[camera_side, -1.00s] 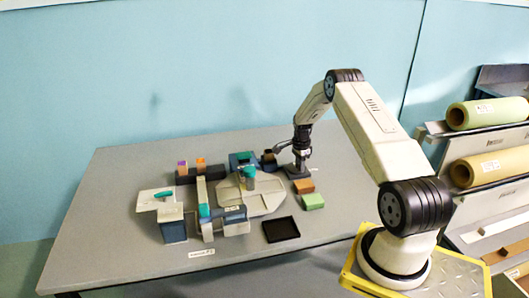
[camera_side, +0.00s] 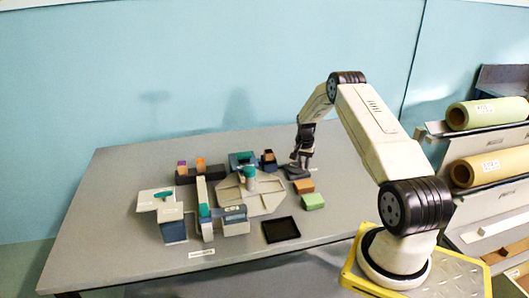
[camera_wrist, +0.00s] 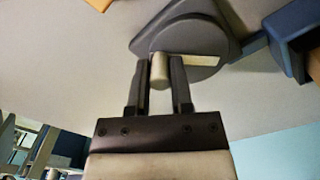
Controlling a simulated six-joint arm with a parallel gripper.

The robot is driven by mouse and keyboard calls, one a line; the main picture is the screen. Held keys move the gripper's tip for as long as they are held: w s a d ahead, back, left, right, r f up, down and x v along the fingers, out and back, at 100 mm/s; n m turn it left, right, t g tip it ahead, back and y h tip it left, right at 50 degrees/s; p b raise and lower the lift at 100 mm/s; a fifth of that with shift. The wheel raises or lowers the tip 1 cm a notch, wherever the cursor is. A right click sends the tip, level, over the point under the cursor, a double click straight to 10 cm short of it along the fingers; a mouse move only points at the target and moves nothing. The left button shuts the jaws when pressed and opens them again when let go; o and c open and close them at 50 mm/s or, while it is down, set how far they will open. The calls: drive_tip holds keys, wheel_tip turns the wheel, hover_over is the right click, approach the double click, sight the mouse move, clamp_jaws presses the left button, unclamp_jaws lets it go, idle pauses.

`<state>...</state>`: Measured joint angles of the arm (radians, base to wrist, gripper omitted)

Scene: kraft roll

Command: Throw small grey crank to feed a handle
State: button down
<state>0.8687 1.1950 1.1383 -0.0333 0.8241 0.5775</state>
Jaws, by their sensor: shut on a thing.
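The small grey crank (camera_wrist: 190,38) fills the upper middle of the wrist view. It has a dark grey rounded base, a round hub and a pale upright knob (camera_wrist: 159,70). In the side view the crank (camera_side: 293,174) is low and dark on the table, partly hidden by my gripper (camera_side: 299,163). In the wrist view my gripper (camera_wrist: 159,78) has one finger on each side of the knob and is shut on it.
An orange block (camera_side: 303,186) and a green block (camera_side: 313,201) lie just in front of the crank. A dark blue holder (camera_side: 268,162) stands close to its left. A black tray (camera_side: 281,230) and a beige multi-sided plate (camera_side: 264,203) lie further left.

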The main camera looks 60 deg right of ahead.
drive_tip(key=n, duration=0.2)
drive_tip(key=d+n, duration=0.1)
drive_tip(key=n, duration=0.1)
drive_tip(key=shift+w+d+n, duration=0.1)
drive_tip(key=shift+n, duration=0.3)
drive_tip(key=n, duration=0.4)
drive_tip(key=shift+w+d+n, duration=0.3)
drive_tip(key=shift+w+d, duration=0.05)
drive_tip(key=shift+d, duration=0.05)
drive_tip(key=c, duration=0.5)
unclamp_jaws()
drive_tip(key=shift+r, duration=0.15)
drive_tip(key=shift+a+r, duration=0.1)
drive_tip(key=shift+r, duration=3.7)
drive_tip(key=shift+w, duration=0.1)
